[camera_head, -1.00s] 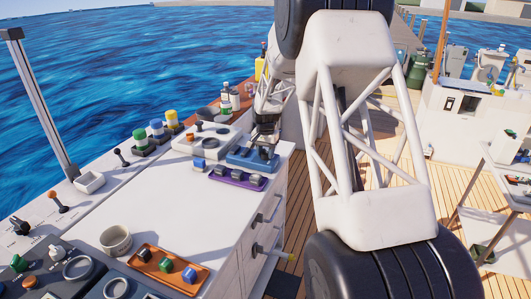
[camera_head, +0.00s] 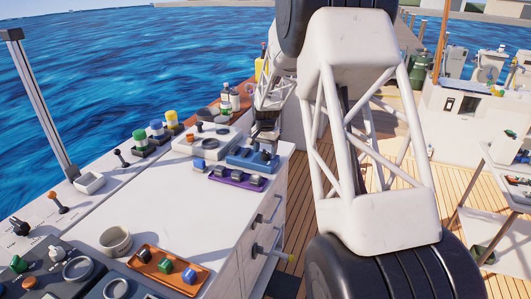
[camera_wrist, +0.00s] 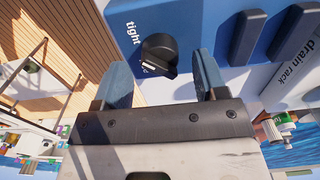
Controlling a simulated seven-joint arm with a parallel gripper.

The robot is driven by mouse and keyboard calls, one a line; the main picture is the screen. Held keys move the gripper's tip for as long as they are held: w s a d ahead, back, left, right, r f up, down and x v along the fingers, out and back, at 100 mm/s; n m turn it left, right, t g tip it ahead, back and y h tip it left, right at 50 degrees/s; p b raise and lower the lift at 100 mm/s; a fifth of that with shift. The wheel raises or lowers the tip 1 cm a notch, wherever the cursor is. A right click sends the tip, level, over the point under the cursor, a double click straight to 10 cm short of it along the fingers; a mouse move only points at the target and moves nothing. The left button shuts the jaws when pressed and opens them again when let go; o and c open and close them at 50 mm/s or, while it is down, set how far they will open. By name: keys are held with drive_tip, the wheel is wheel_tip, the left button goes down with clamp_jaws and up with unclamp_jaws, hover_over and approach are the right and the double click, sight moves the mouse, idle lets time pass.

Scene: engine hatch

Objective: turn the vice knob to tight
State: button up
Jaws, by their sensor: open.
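The black vice knob (camera_wrist: 160,52) sits on a blue panel (camera_wrist: 195,18) in the wrist view, with the word "tight" printed to its left. Its pale pointer mark faces down and left in the picture. My gripper (camera_wrist: 157,68) is open, with one blue-grey finger on each side of the knob. A gap shows between the knob and each finger; contact is not visible. In the head view the blue vice base (camera_head: 240,161) stands at the counter's far right edge, with my gripper (camera_head: 265,145) over it. The knob is too small to read there.
Blue upright jaws (camera_wrist: 270,35) and a "drain rack" panel (camera_wrist: 303,75) lie right of the knob. A purple tray (camera_head: 236,180) of dark pieces stands in front of the vice base. The counter's middle (camera_head: 180,205) is clear.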

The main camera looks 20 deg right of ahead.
sight(265, 152)
drive_tip(key=shift+r, duration=3.15)
drive_tip(key=shift+s+a+r, duration=0.25)
drive_tip(key=shift+s+r, duration=0.1)
drive_tip(key=s+a+r+n, duration=0.1)
drive_tip(key=s+a+r, duration=0.3)
drive_tip(key=s, duration=0.3)
drive_tip(key=s+a+r+n+t, duration=0.15)
drive_tip(key=s+a+r, duration=0.25)
drive_tip(key=s, duration=0.4)
drive_tip(key=s+a+r+n, duration=0.2)
drive_tip(key=s+a+r, duration=0.25)
drive_tip(key=s, duration=0.25)
drive_tip(key=s+a+f+n, duration=0.1)
drive_tip(key=s+a+n, duration=0.1)
drive_tip(key=s, duration=1.2)
drive_tip(key=s+a+f+n+t, duration=0.1)
drive_tip(key=s+a, duration=0.3)
drive_tip(key=s, duration=1.1)
drive_tip(key=shift+a+n, duration=0.35)
drive_tip(key=shift+n, duration=0.3)
